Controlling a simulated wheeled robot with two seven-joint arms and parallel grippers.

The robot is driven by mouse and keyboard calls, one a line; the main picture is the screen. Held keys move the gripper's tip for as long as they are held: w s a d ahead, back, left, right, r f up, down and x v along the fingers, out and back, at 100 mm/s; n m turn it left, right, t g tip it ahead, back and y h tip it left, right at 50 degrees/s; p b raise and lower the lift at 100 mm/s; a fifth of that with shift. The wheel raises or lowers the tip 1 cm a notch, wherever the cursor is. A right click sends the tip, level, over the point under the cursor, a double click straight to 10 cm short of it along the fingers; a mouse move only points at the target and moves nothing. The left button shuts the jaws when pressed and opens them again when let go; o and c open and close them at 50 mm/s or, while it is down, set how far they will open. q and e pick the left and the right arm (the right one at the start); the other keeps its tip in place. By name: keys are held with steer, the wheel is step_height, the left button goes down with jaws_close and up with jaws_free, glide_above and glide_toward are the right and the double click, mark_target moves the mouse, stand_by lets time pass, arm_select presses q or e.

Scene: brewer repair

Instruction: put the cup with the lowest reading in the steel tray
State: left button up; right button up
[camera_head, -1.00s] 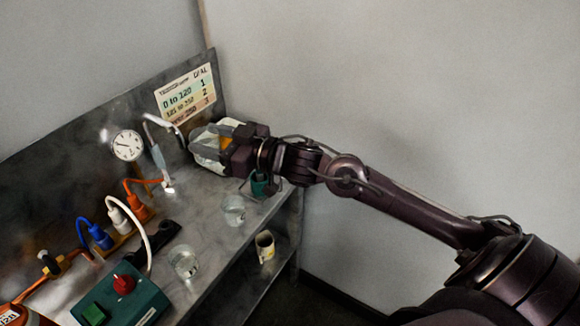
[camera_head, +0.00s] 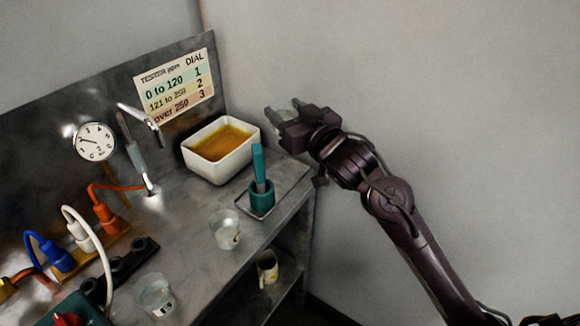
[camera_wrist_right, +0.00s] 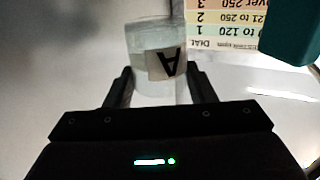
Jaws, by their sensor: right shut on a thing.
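My right gripper (camera_head: 283,110) is raised at the right of the bench, beyond the white basin. In the right wrist view it is shut on a clear cup (camera_wrist_right: 150,42) with a label reading A, upside down in that view. The cup is hard to make out in the head view. Two more clear cups stand on the bench, one in the middle (camera_head: 225,230) and one nearer the front (camera_head: 155,294). A shallow grey metal tray (camera_head: 291,186) lies at the bench's right end, under a teal holder (camera_head: 262,198). My left gripper is not in view.
A white basin (camera_head: 234,168) holds amber liquid. A teal stick-like tool (camera_head: 257,160) stands in the holder. A dial gauge (camera_head: 95,142), a sign (camera_head: 174,88) and coloured plugs (camera_head: 61,258) line the back. A mug (camera_head: 267,268) is on the lower shelf.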

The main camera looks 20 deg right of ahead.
step_height(320, 180, down, 9)
steer(key=shift+f+b, duration=0.15)
steer(key=shift+b, duration=0.15)
step_height(320, 180, down, 4)
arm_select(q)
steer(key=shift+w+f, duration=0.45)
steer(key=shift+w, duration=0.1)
arm_select(e)
steer(key=shift+f, duration=0.1)
steer(key=shift+f, duration=0.2)
steer(key=o, duration=1)
steer(key=shift+r, duration=0.1)
